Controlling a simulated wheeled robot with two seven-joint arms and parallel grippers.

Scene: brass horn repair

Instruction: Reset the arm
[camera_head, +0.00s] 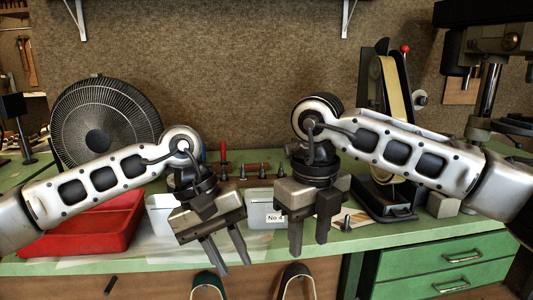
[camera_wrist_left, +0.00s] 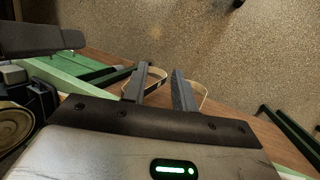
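My left gripper (camera_head: 235,263) hangs in front of the green bench, pointing down and slightly right. Its two fingers are apart with nothing between them. The left wrist view also shows the left gripper (camera_wrist_left: 164,78) open and empty, above the floor. My right gripper (camera_head: 309,248) hangs to its right at the bench's front edge, fingers pointing down. Its fingers are apart with a narrow gap, and nothing shows between them. The two grippers are close together but not touching. Both arms hide part of the bench top behind them.
The green bench (camera_head: 80,266) runs across the view. On it are a red tray (camera_head: 95,232), a black fan (camera_head: 105,115), a block with small cone-tipped pieces (camera_head: 240,175), a box labelled No 4 (camera_head: 274,218) and a belt sander (camera_head: 393,80). Green drawers (camera_head: 440,262) stand below right.

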